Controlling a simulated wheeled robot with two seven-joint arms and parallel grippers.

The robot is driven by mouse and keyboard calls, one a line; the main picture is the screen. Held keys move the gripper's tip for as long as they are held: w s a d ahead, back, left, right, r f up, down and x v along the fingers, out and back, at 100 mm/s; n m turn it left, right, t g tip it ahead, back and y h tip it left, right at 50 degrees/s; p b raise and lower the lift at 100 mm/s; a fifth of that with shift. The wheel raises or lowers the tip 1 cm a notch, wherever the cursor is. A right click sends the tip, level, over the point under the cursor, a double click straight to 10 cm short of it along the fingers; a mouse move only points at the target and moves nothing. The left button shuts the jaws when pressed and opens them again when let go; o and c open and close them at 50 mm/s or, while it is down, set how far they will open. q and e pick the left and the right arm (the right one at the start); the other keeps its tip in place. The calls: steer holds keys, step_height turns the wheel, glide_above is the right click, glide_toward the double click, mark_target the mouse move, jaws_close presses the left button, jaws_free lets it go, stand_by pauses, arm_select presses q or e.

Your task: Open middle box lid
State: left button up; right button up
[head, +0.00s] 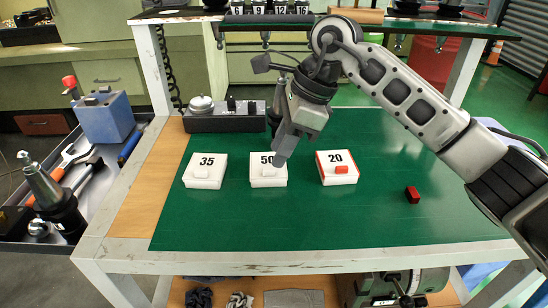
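Three small boxes stand in a row on the green mat. The middle box (268,176) is white, marked 50, and has a white knob or handle on its front; its lid looks closed. My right gripper (279,160) comes down from above and reaches the right rear part of this box, covering some of its top. I cannot tell whether it touches the lid. Its fingers are seen edge-on, so their opening is unclear. The left box (205,181) is white, marked 35. The right box (337,176) is white with red trim and a red handle, marked 20. My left gripper is out of view.
A small red block (412,194) lies on the green mat (300,225) to the right. A dark grey device (225,120) stands behind the boxes. A tool tray with a blue holder (104,118) is at left. The mat's front is clear.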

mark_target(269, 169)
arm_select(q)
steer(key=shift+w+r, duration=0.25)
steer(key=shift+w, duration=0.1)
arm_select(e)
steer(key=shift+x, duration=1.8)
steer(key=shift+w, duration=0.1)
